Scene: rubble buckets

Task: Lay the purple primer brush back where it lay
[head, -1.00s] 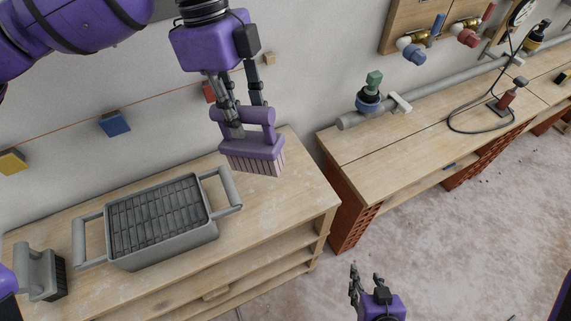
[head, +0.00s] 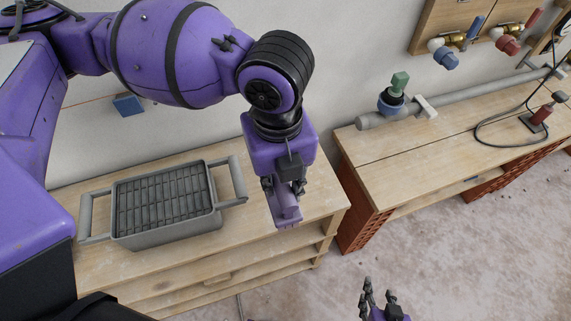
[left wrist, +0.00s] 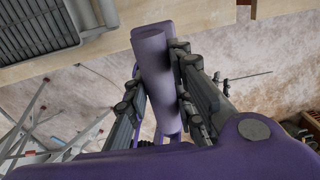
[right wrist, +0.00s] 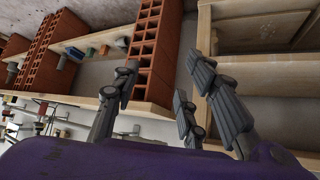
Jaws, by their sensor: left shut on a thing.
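The purple primer brush (head: 287,214) is in my left gripper (head: 282,190), near the right end of the left bench's top. In the left wrist view the fingers (left wrist: 160,95) are shut on its purple handle (left wrist: 152,62). The bristles are hidden in both views, and I cannot tell whether the brush touches the bench. My right gripper (head: 378,292) is low in front of the benches. In the right wrist view its fingers (right wrist: 160,90) are apart with nothing between them.
A grey tray with a grid and two handles (head: 118,235) stands on the left bench (head: 270,240), left of the brush. The right bench (head: 440,150) carries a grey pipe (head: 460,97) and a black cable (head: 490,143). A gap separates the benches.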

